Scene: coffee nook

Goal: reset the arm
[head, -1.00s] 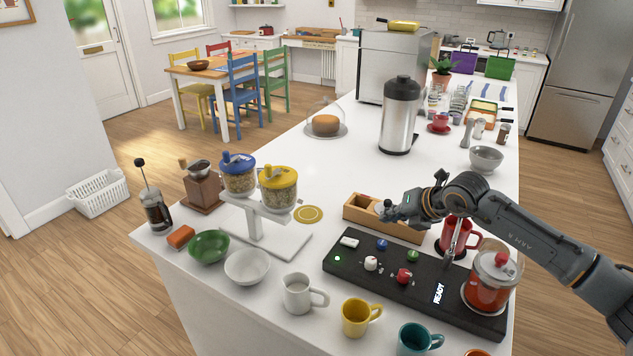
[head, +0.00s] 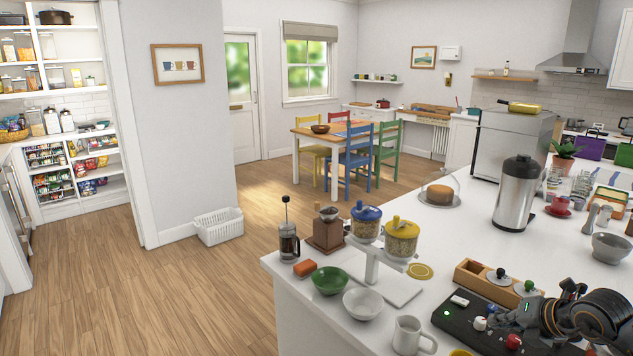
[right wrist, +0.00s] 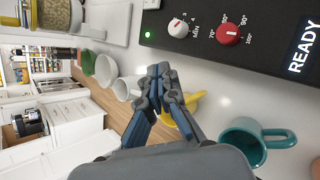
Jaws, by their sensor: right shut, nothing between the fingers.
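My right gripper (head: 572,292) is at the lower right of the head view, in front of the black control panel (head: 462,328) and hiding part of it. In the right wrist view my right gripper (right wrist: 160,76) has its fingers together with nothing between them. It is over the white counter, near the yellow mug (right wrist: 190,104) and the teal mug (right wrist: 243,143). The panel shows there at the top with a red knob, a white knob and the word READY. My left gripper is in neither view.
Behind the panel is a wooden box (head: 466,273) with round lids, one with a green knob. A white pitcher (head: 408,337), white bowl (head: 363,304) and green bowl (head: 329,281) stand along the counter's front. Open floor (head: 190,290) lies to the left.

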